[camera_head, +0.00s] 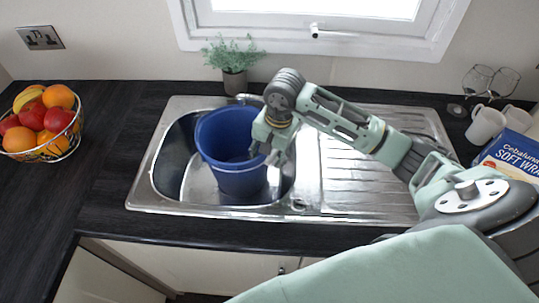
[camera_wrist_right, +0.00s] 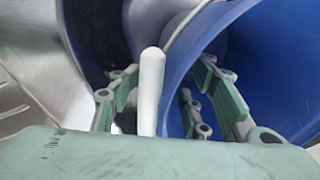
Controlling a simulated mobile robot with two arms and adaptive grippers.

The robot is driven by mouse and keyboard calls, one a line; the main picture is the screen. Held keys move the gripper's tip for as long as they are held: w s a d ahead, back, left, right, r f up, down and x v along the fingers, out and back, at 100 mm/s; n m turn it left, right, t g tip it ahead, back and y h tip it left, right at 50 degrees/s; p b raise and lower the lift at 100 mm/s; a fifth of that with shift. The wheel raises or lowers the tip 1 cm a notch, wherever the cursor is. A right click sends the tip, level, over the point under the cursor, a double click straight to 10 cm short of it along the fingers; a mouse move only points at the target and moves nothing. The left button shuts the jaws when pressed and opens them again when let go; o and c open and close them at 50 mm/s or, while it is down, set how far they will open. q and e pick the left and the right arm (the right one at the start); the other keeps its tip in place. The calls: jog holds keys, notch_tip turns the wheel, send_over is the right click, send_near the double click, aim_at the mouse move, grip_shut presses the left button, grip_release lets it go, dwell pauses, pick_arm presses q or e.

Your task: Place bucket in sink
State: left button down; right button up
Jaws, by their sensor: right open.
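The blue bucket (camera_head: 228,150) stands in the basin of the steel sink (camera_head: 170,180), with its open mouth up and a slight tilt in the picture. My right gripper (camera_head: 272,155) is at the bucket's right rim. In the right wrist view my right gripper (camera_wrist_right: 160,105) is open, and a white handle grip (camera_wrist_right: 151,85) shows between its fingers. The bucket wall (camera_wrist_right: 265,60) fills the right of that view, close to the right finger. I cannot tell whether the fingers touch it. My left gripper is not in view.
The ribbed drainboard (camera_head: 350,190) lies right of the basin under my right arm. A fruit basket (camera_head: 45,125) stands at the left, a potted plant (camera_head: 233,65) behind the sink. White mugs (camera_head: 486,124), glasses and a blue box (camera_head: 512,155) stand at the right.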

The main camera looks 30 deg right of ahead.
jog(key=shift+r, duration=0.2)
jog(key=r+b, duration=0.1)
jog(key=r, duration=0.2)
jog(key=r+b, duration=0.1)
jog(key=r, duration=0.3)
jog(key=s+r, duration=0.1)
jog(key=r, duration=0.2)
jog(key=shift+s+d+r+b, duration=0.1)
jog(key=shift+d+r+b, duration=0.1)
jog(key=shift+d+b, duration=0.2)
jog(key=shift+s+r, duration=0.15)
jog(key=shift+r, duration=0.5)
